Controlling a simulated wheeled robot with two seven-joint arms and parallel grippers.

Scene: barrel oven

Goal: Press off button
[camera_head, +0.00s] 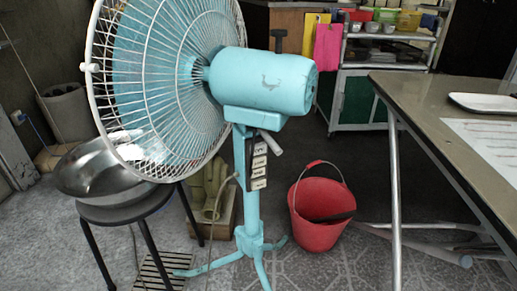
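A light blue standing fan (265,82) fills the left and middle of the head view, its round white-wired guard facing left. A narrow panel of dark and pale buttons (259,170) is on the fan's post, below the motor housing. The labels on the buttons are too small to read, so I cannot tell which is the off button. A short grey rod-like part sticks out beside the top of the panel. Neither of my grippers is in view.
A metal bowl (88,178) sits on a black stool (122,207) at left. A red bucket (318,235) stands right of the fan's base. A table (425,95) fills the right side. A shelf cart (350,110) stands behind.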

